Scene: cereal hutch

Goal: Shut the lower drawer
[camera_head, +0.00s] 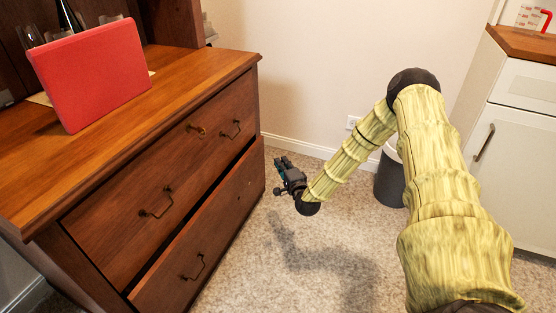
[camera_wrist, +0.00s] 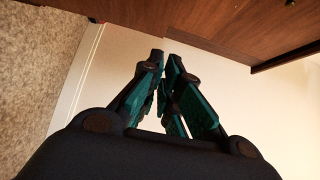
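The lower drawer (camera_head: 213,228) of the wooden cabinet is part open; its front stands a little forward, with a dark gap above it. It has a metal handle (camera_head: 194,268) near its left end. The upper drawer (camera_head: 180,165) above it looks closed. My gripper (camera_head: 281,175) is low over the carpet, just right of the lower drawer's far end, and appears apart from it. In the wrist view, the gripper's teal-padded fingers (camera_wrist: 166,62) are drawn together at the tips with nothing visible between them. Brown wood of the cabinet (camera_wrist: 215,25) fills the top of that view.
A red box-like object (camera_head: 90,75) stands on the cabinet top. A dark grey bin (camera_head: 390,180) stands by the wall behind my arm. A white cupboard (camera_head: 515,125) is at the right. The carpet (camera_head: 290,270) in front of the drawers is clear.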

